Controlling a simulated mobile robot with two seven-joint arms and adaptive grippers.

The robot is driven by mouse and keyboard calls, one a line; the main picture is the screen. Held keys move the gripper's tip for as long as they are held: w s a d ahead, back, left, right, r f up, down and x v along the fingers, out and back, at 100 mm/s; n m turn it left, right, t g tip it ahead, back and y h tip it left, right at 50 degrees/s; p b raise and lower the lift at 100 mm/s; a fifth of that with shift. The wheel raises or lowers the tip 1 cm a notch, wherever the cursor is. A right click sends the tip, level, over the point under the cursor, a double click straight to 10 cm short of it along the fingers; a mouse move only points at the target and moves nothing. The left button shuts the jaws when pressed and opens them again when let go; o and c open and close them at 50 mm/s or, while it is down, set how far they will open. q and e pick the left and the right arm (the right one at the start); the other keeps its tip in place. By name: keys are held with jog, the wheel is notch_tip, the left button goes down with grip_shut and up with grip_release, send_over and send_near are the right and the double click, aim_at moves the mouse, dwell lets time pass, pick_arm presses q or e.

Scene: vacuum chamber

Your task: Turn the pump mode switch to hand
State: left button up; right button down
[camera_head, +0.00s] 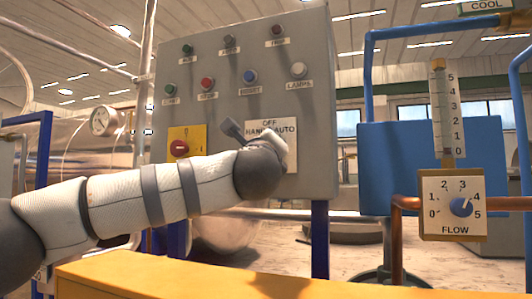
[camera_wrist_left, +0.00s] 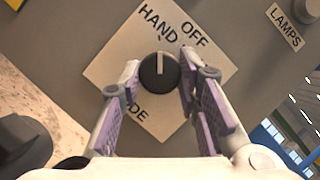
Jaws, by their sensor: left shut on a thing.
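The mode switch is a round black knob (camera_wrist_left: 159,80) with a white pointer line, on a cream plate (camera_wrist_left: 112,52). In the left wrist view the line points up, towards the word HAND; OFF is to its right. In the head view the plate (camera_head: 290,155) reads OFF, HAND and AUTO, and my left wrist hides the knob. My left gripper (camera_wrist_left: 159,73) is shut on the knob, one finger on each side. The fingers partly cover the plate, and AUTO is hidden in the wrist view. My right gripper is not in view.
The grey panel (camera_head: 225,110) has several buttons and lamps above the plate. A red rotary switch (camera_head: 179,148) on a yellow plate sits to the left. A yellow surface (camera_head: 150,272) lies in front.

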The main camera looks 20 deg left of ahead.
pick_arm(q)
jog(key=shift+n, duration=0.3)
jog(key=o, duration=1.1)
jog(key=shift+o, duration=0.2)
jog(key=v, duration=1.2)
jog(key=shift+r, duration=0.15)
